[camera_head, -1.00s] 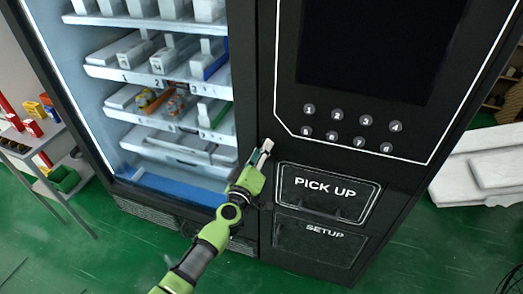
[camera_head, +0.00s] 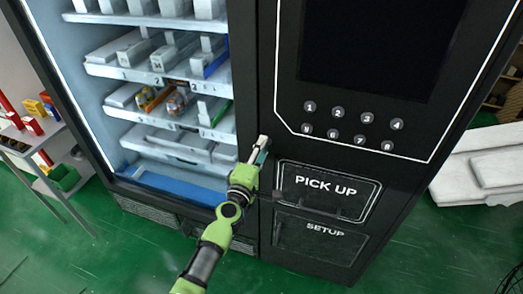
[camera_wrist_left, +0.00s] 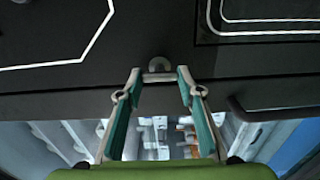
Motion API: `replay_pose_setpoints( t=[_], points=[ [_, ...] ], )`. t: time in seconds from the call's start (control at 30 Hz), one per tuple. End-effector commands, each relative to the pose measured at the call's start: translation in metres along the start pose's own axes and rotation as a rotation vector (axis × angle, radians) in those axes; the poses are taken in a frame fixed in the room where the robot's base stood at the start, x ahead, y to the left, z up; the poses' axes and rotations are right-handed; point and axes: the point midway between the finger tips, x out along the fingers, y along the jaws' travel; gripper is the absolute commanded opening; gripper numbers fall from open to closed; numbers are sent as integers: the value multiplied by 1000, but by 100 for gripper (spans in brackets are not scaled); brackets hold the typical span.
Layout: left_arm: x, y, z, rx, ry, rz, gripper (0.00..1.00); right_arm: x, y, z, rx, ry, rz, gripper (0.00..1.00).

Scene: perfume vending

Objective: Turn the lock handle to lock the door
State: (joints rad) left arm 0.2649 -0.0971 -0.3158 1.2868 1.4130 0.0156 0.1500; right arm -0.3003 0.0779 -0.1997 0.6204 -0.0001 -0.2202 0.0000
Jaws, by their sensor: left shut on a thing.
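The vending machine's glass door (camera_head: 246,75) has a black frame and appears flush beside the control panel. My left gripper (camera_head: 262,143) is at the seam between door and panel, left of the PICK UP flap. In the left wrist view, the gripper (camera_wrist_left: 159,77) is shut on the small grey lock handle (camera_wrist_left: 158,63), with one teal-padded finger on each side of it. The fingers hide most of the handle in the head view. My right gripper is in neither view.
The PICK UP flap (camera_head: 328,190) and SETUP panel (camera_head: 320,240) are right of the gripper. Numbered buttons (camera_head: 338,113) are above. A shelf with small boxes (camera_head: 40,170) stands at far left, white slabs (camera_head: 485,165) at right. Green floor in front is clear.

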Motion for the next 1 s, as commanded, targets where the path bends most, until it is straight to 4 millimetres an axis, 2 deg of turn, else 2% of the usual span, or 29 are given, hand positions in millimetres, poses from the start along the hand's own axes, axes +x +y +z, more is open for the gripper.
replay_pose_setpoints(
  t=[0.47, 0.5, 0.57, 1.0],
  points=[
    [0, -1, 0, -19, 1, -1, 13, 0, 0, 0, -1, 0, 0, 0],
    [0, -1, 0, -19, 2, -1, 37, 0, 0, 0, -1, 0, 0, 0],
    [0, -1, 0, -19, 1, -1, 51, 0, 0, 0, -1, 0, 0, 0],
    [0, 0, 0, -15, 0, 0, 51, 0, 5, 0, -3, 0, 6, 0]
  ],
)
